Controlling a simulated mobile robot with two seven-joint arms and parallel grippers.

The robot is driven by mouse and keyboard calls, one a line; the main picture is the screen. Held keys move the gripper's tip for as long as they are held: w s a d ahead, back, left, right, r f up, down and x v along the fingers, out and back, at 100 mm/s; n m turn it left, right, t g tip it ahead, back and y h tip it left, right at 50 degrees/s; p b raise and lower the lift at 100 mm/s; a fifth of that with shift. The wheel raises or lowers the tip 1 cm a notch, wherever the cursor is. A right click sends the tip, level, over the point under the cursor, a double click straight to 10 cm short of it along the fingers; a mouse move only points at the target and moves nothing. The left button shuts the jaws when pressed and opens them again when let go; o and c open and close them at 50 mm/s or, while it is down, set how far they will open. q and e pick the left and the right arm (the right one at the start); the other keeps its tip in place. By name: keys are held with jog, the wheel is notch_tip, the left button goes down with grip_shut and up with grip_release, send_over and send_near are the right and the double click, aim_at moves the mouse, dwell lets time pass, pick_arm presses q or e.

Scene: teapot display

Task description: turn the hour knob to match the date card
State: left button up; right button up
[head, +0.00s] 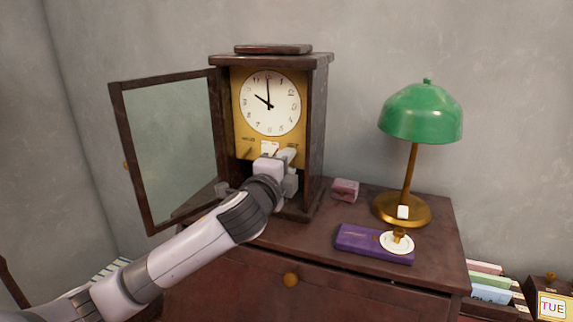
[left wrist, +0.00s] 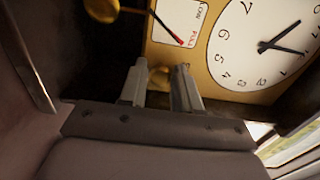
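The clock (head: 318,130) stands on the cabinet with its glass door (head: 170,145) swung open to the left. Its white dial (head: 270,118) has the short hand near 10 and the long hand near 12. In the left wrist view the dial (left wrist: 245,50) is at the upper right. My left gripper (head: 280,160) is at the gold panel below the dial. A card reading TUE (head: 552,307) is at the lower right; no date number is readable. My right gripper is out of view.
A gauge marked LOW and FULL (left wrist: 180,20) is near the fingers. A green lamp (head: 420,113), purple case (head: 357,241), white saucer (head: 385,243) and small pink box (head: 345,188) stand right of the clock. Several books (head: 490,282) are at the lower right.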

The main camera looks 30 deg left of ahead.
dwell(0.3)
pick_arm(q)
jog(key=b+v, duration=0.1)
jog(key=v, duration=0.6)
dwell(0.3)
jog(key=shift+s, duration=0.1)
